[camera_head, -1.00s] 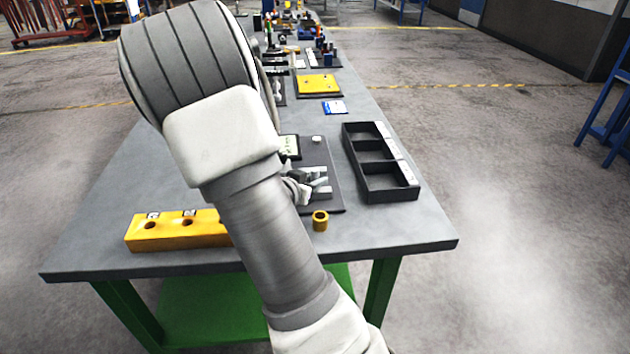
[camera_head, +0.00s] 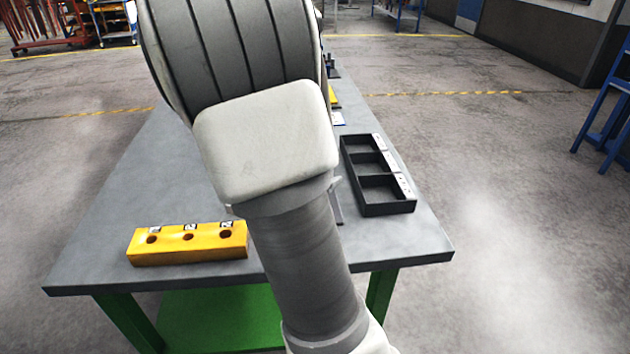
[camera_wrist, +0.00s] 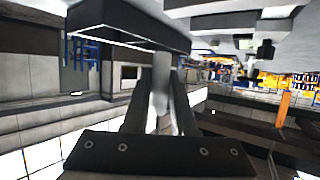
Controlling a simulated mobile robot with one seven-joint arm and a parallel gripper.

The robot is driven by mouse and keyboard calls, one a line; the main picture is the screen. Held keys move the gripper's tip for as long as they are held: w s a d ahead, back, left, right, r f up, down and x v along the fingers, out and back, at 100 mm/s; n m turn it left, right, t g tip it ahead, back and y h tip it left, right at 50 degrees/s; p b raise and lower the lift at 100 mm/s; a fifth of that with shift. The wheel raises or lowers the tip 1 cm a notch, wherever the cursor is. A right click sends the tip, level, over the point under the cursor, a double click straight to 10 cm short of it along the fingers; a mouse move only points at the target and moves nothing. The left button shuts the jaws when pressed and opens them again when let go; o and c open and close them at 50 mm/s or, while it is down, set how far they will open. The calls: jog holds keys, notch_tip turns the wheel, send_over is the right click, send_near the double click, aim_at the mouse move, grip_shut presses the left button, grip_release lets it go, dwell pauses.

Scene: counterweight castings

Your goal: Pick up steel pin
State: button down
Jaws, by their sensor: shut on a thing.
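My gripper (camera_wrist: 160,85) shows in the wrist view with its two dark fingers close together. It is shut on the steel pin (camera_wrist: 163,63), a pale grey piece between the fingers that sticks out past their tips. The pin's full length is not clear. In the head view my arm hides both the gripper and the pin.
A yellow block with holes (camera_head: 188,244) stands at the table's front left. A black tray with three compartments (camera_head: 409,208) is at the right. The grey table (camera_head: 120,215) between block and back is clear. A dark slab (camera_wrist: 130,22) is near the fingertips, unidentified.

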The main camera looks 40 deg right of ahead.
jog(key=s+d+r+b, duration=0.1)
jog(key=s+r+b, duration=0.2)
jog(key=s, duration=0.4)
jog(key=shift+r, duration=0.6)
jog(key=shift+d, duration=0.1)
jog(key=shift+w+r, duration=0.1)
dwell(1.2)
jog(key=w+a+r+n+t+y+p, duration=0.25)
jog(key=w+a+n+t+p, duration=0.2)
jog(key=w+a, duration=0.7)
jog(key=w+a+f+n+t+y+p, duration=0.1)
jog(key=w+a+n+t+y, duration=0.15)
jog(key=a, duration=0.65)
jog(key=w+a+f+n+t+y+p, duration=0.1)
jog(key=w+a+n+y+p, duration=0.15)
jog(key=a, duration=0.65)
jog(key=s+d+m+g+h+b, duration=0.2)
jog(key=s+d, duration=0.3)
jog(key=d, duration=0.5)
jog(key=s+d+m+g+h+b, duration=0.3)
jog(key=s+d, duration=0.3)
jog(key=d, duration=0.3)
jog(key=s+d+m+g+h+b, duration=0.2)
jog(key=s+d+m+g+b, duration=0.1)
jog(key=d, duration=0.7)
jog(key=s+m, duration=0.1)
jog(key=s, duration=0.1)
jog(key=shift+s+d+f+m, duration=0.3)
jog(key=shift+s+m, duration=0.05)
jog(key=shift+s, duration=0.05)
